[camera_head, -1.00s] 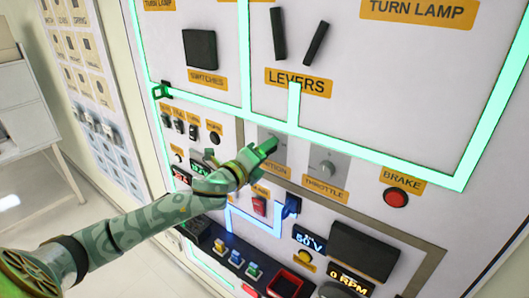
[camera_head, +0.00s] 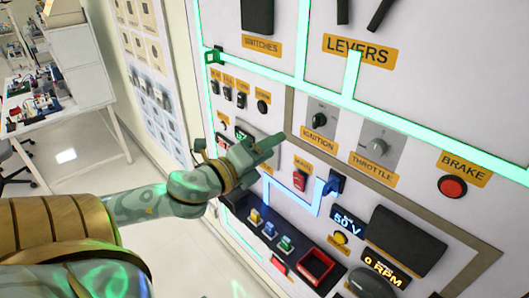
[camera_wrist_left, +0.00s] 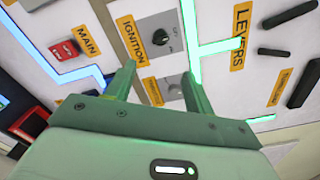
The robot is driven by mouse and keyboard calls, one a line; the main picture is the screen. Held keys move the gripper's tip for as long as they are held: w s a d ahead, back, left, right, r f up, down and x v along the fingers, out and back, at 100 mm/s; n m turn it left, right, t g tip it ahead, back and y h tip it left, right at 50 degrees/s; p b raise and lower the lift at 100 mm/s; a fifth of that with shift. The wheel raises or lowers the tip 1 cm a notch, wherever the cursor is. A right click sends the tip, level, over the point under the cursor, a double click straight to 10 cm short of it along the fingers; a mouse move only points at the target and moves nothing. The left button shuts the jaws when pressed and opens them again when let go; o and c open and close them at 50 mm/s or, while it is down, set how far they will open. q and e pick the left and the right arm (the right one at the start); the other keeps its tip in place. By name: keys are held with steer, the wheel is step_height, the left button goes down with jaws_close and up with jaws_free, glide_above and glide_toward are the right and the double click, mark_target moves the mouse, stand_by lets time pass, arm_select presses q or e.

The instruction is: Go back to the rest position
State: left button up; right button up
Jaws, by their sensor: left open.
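My left gripper (camera_head: 268,147) comes in from the left in the head view, in front of the control panel. It is apart from the ignition knob (camera_head: 319,120), which is black on a grey plate. In the left wrist view the two green fingers (camera_wrist_left: 160,82) are spread with nothing between them. The ignition knob also shows there (camera_wrist_left: 160,37), beyond the fingertips. The grey throttle knob (camera_head: 379,146) sits to the right of the ignition. My right gripper is out of view.
The panel (camera_head: 430,120) fills the right side, with a red brake button (camera_head: 452,187), levers (camera_head: 381,14), a red main switch (camera_head: 299,181) and a blue plug (camera_head: 335,183). A white table (camera_head: 75,110) with items stands at the far left. Floor (camera_head: 150,235) shows between.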

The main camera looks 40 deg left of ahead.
arm_select(q)
steer(key=shift+s, duration=0.5)
